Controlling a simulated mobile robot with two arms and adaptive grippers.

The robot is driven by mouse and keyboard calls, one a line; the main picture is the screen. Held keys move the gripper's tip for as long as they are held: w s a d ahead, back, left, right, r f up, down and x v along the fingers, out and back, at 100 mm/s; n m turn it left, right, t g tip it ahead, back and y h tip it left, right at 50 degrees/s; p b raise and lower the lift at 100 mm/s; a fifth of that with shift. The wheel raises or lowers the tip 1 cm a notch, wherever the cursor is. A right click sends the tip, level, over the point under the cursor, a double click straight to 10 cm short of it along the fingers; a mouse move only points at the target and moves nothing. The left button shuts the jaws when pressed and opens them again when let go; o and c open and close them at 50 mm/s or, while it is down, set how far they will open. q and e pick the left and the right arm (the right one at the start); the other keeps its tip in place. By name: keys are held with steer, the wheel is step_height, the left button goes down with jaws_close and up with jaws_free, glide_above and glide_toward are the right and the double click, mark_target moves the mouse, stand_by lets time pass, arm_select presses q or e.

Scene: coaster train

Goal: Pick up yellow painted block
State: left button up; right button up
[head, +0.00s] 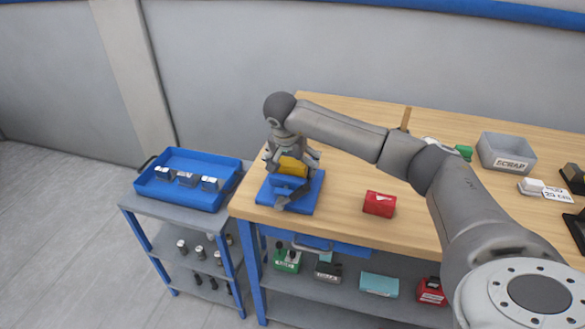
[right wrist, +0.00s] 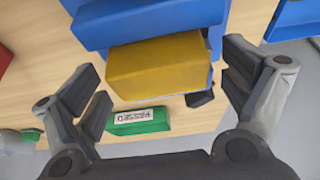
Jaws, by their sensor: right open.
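The yellow painted block (head: 292,167) rests on a blue holder (head: 311,196) near the left front corner of the wooden table. In the right wrist view the yellow block (right wrist: 160,66) lies between the spread fingers, with the blue holder (right wrist: 130,22) behind it. My right gripper (head: 290,178) is over the holder; it also shows in the right wrist view (right wrist: 165,88), open and empty, with a finger to each side of the block and a gap on both sides. My left gripper is not in view.
A red block (head: 379,204) sits on the table right of the holder. A grey scrap bin (head: 507,153) stands farther right. A blue tray (head: 182,203) with several metal-topped blocks is on a cart at left. Lower shelves hold coloured blocks, including a green one (right wrist: 138,121).

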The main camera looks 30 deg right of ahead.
steer(key=shift+c, duration=0.4)
steer(key=c, duration=1.3)
steer(key=shift+r, duration=0.1)
